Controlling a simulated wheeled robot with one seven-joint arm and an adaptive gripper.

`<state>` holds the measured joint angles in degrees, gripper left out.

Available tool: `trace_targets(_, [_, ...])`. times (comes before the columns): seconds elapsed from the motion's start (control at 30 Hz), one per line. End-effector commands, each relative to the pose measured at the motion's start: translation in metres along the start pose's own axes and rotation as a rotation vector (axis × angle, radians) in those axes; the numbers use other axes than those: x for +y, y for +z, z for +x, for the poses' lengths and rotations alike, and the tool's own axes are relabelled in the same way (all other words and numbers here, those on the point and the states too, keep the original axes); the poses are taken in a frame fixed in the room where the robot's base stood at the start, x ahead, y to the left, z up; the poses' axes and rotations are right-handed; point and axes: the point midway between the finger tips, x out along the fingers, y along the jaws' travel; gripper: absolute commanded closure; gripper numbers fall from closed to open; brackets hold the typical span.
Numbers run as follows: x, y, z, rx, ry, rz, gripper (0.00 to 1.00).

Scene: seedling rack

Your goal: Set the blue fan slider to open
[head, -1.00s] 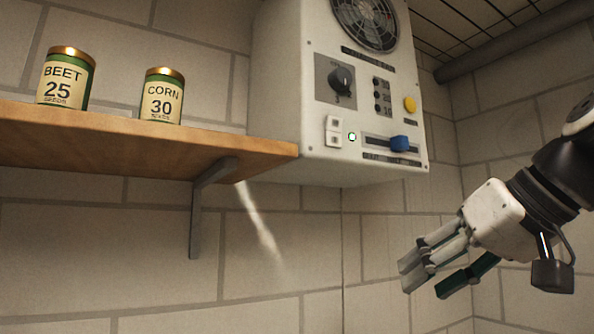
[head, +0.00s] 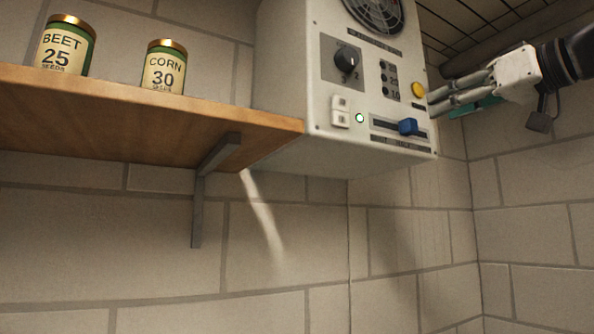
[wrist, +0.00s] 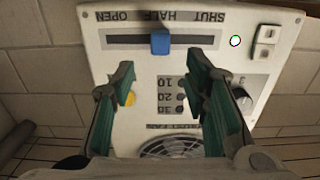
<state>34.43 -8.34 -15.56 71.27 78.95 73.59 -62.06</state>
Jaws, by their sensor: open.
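The blue fan slider (head: 408,127) sits in a dark horizontal slot low on the front of a white control box (head: 318,70). In the wrist view the picture is upside down, and the blue slider (wrist: 160,41) stands near the middle of its slot, by the HALF label. OPEN is at the left end there, SHUT at the right. My gripper (head: 434,105) is open and empty at the box's right edge in the head view. In the wrist view its fingers (wrist: 163,82) are spread before the panel, with the slider beyond their tips, apart from them.
The box also carries a fan grille (head: 374,12), a black knob (head: 346,60), a yellow button (head: 418,88), white switches (head: 340,111) and a lit green lamp (head: 360,118). A wooden shelf (head: 150,115) with BEET and CORN tins is at left. Space below the box is clear.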

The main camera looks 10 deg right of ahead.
Motion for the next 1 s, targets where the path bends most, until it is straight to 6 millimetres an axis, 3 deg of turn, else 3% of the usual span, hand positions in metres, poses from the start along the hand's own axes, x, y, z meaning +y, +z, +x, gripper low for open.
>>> trace_targets(0.2, [-0.001, -0.001, 0.042, -0.001, -0.002, 0.001, 0.58])
trace_targets(0.4, [-0.001, -0.001, 0.069, -0.001, -0.001, 0.001, 0.58])
trace_targets(0.87, [0.000, 0.000, 0.080, 0.000, 0.000, 0.001, 0.58])
trace_targets(1.0, [0.000, 0.000, 0.080, 0.000, 0.001, 0.001, 0.90])
